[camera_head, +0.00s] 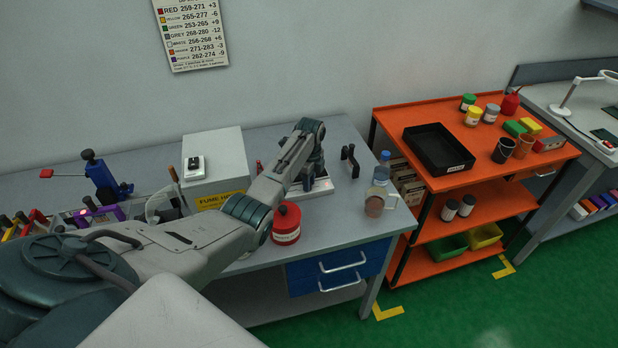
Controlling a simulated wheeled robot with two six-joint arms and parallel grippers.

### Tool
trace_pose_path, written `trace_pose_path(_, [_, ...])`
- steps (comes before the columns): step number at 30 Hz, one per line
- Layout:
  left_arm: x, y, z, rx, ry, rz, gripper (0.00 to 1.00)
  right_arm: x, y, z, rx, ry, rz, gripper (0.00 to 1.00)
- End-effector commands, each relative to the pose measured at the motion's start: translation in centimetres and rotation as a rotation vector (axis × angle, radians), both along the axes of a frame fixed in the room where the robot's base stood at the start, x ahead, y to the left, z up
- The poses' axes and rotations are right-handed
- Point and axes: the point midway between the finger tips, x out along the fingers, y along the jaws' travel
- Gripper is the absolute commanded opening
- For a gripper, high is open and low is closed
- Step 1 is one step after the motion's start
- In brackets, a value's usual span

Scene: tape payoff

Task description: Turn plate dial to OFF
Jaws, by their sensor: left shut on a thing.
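A low pale plate unit (322,189) sits on the grey bench, right of the red can. My left arm reaches across the bench from the left and bends down at its wrist over this unit. My left gripper (308,183) is low at the unit, pointing down, and is shut on what appears to be its dial. The dial is mostly hidden by the gripper and wrist, so its setting cannot be read. My right gripper is not in view.
A red can (286,224) stands close beside my left forearm. A black stand (350,161), a clear bottle (381,170) and a glass jug (376,202) stand to the right. A grey fume box (215,160) is behind the arm. An orange cart (390,118) stands further right.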

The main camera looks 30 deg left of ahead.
Motion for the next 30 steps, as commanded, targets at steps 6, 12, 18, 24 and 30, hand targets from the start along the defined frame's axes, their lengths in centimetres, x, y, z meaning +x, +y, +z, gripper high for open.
trace_pose_path(6, [0.1,0.1,0.4,0.001,-0.002,0.206,0.00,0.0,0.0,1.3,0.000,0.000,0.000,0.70])
trace_pose_path(12, [0.1,0.1,0.4,0.001,-0.003,0.395,0.00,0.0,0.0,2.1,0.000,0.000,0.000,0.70])
trace_pose_path(18, [0.2,0.2,0.4,0.002,-0.003,0.582,0.00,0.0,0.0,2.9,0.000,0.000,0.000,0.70])
trace_pose_path(24, [0.2,0.2,0.4,0.001,-0.004,0.742,0.00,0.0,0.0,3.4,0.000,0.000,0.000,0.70])
trace_pose_path(30, [0.2,0.3,0.3,0.001,-0.004,0.862,0.00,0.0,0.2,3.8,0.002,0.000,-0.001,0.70])
